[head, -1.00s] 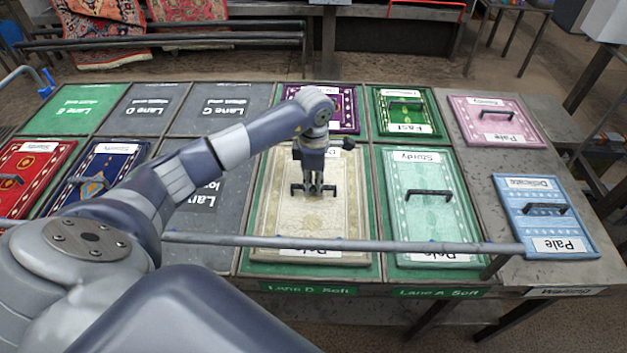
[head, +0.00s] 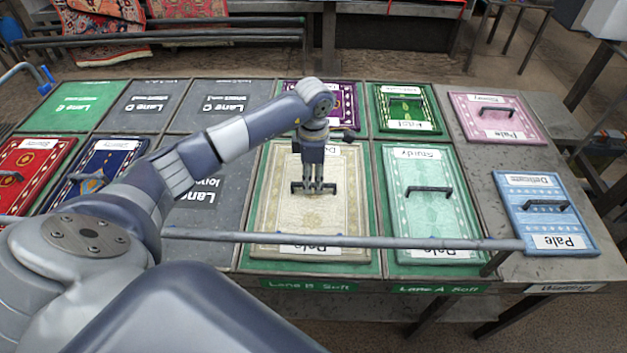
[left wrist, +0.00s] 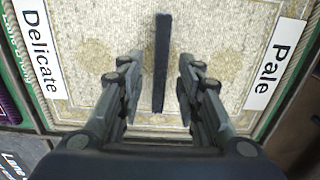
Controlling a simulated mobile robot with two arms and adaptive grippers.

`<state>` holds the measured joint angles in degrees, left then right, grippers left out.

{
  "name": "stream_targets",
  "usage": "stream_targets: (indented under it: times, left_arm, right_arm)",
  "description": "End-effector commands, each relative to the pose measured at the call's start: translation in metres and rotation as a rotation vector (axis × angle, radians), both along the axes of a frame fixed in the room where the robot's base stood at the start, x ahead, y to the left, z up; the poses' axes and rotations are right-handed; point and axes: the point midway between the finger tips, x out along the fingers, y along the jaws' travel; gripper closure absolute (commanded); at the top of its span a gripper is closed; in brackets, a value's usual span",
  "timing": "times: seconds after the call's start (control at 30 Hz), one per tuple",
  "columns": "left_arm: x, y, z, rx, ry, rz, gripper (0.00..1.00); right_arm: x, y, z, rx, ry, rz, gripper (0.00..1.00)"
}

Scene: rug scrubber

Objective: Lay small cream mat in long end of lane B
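The cream mat (head: 270,215) lies flat on the green bed of the lane marked Lane B Soft, in its near, longer section. It has a pale patterned face, white labels and a dark bar handle (left wrist: 162,60). The left wrist view shows its labels reading Delicate and Pale. My left gripper (head: 314,189) is over the middle of the mat at the handle. In the left wrist view, the left gripper (left wrist: 159,95) is open, with one finger on each side of the handle and a gap to both. My right gripper is not in view.
A mint mat (head: 432,205) lies to the right in lane A. Purple (head: 340,105) and dark green (head: 406,108) mats lie behind. Pink (head: 494,118) and blue (head: 545,213) mats lie at the right. A grey rail (head: 400,242) crosses the near side.

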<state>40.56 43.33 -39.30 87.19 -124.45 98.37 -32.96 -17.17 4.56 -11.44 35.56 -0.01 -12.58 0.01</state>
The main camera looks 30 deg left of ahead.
Motion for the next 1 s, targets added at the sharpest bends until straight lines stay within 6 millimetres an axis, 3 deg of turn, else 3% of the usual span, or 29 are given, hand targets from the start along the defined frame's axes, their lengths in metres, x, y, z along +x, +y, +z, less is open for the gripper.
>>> stream_targets:
  times: [0.3, 0.5, 1.0]
  left_arm:
    - [0.001, 0.000, 0.067, 0.001, -0.006, -0.001, 0.67]
    - [0.000, 0.000, 0.097, 0.002, -0.003, 0.000, 0.67]
    - [0.000, 0.000, 0.107, 0.001, 0.000, 0.000, 0.67]
  right_arm:
    - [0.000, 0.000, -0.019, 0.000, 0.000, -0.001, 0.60]
    - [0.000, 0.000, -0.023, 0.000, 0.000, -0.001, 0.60]
    - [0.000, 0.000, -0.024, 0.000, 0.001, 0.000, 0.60]
